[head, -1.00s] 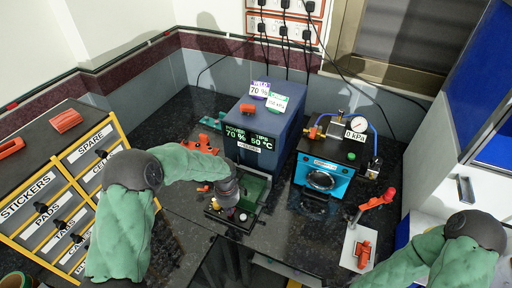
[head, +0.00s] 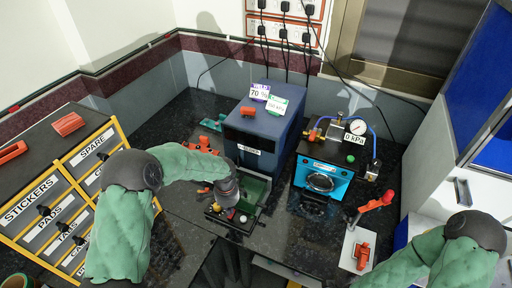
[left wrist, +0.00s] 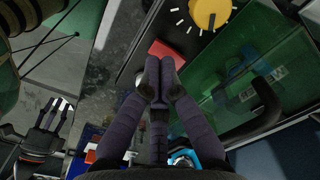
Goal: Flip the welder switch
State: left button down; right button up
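The welder is a blue box (head: 272,128) at the back middle, and its front display (head: 252,139) is dark. A dark control panel (head: 217,216) in front of it carries a yellow knob (left wrist: 210,12) and a red switch (left wrist: 166,53), seen in the left wrist view. My left gripper (left wrist: 158,68) is shut and holds nothing that I can see. Its fingertips are at the red switch, touching it or very close; I cannot tell which. In the head view the wrist hides part of the panel. My right gripper is out of view; only my right arm shows.
A green transparent part with a label (left wrist: 262,90) is beside the panel. A light-blue machine with a gauge (head: 325,172) stands right of the welder. A labelled drawer cabinet (head: 62,190) is at the left. Red-handled tool (head: 375,200) is at the right.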

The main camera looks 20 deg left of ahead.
pick_arm(q)
jog(key=shift+r+p, duration=1.65)
jog(key=shift+r, duration=0.85)
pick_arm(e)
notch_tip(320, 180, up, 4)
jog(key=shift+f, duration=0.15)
pick_arm(q)
jog(key=shift+f, duration=0.1)
